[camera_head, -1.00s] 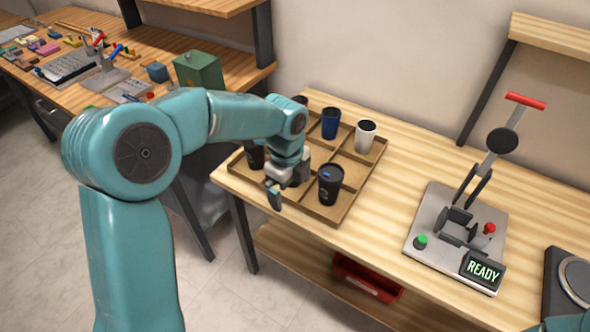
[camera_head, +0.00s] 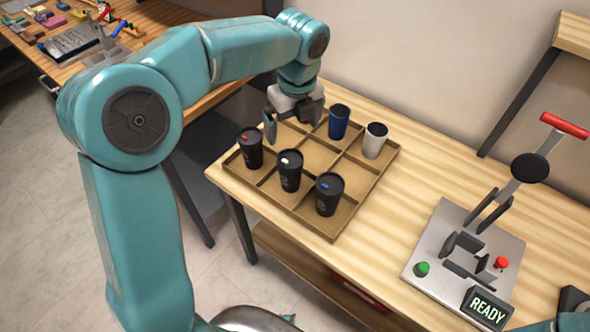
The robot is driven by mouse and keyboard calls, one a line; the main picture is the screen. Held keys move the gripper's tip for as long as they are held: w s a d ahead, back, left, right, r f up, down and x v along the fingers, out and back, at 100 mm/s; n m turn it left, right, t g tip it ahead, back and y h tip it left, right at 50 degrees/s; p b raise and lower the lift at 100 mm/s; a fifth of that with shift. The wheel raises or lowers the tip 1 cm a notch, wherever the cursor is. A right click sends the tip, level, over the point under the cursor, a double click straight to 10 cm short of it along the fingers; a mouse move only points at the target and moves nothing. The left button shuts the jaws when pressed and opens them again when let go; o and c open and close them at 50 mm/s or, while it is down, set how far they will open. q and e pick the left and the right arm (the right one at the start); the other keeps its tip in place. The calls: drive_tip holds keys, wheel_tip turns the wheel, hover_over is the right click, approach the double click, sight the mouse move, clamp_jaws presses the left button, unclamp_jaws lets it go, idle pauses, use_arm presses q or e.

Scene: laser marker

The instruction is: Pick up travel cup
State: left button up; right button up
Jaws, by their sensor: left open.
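Several travel cups stand upright in a divided wooden tray (camera_head: 372,186) on the table. In the front row are three black lidded cups: one with a red mark (camera_head: 250,150) at left, one with a white mark (camera_head: 290,173) in the middle, and one with a blue mark (camera_head: 328,196) at right. A blue cup (camera_head: 339,123) and a white cup (camera_head: 375,141) stand in the back row. My left gripper (camera_head: 294,124) is open and empty above the tray's back left compartment, pointing down. My right gripper is not in view.
A laser marker fixture (camera_head: 465,250) with a red-handled lever and a READY display (camera_head: 487,308) stands at right on the wooden table (camera_head: 420,170). A cluttered second table (camera_head: 160,20) is at the back left. Bare tabletop lies between tray and fixture.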

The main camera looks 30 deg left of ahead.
use_arm(q)
approach(290, 161)
wheel_tip(290, 161, down, 6)
drive_tip(key=shift+s+a+r+b, duration=0.1)
drive_tip(key=shift+s+r+b, duration=0.1)
drive_tip(key=shift+b, duration=0.1)
drive_tip(key=f, duration=0.3)
drive_tip(key=w+a+f, duration=0.1)
drive_tip(key=shift+f, duration=0.75)
drive_tip(key=c, duration=0.7)
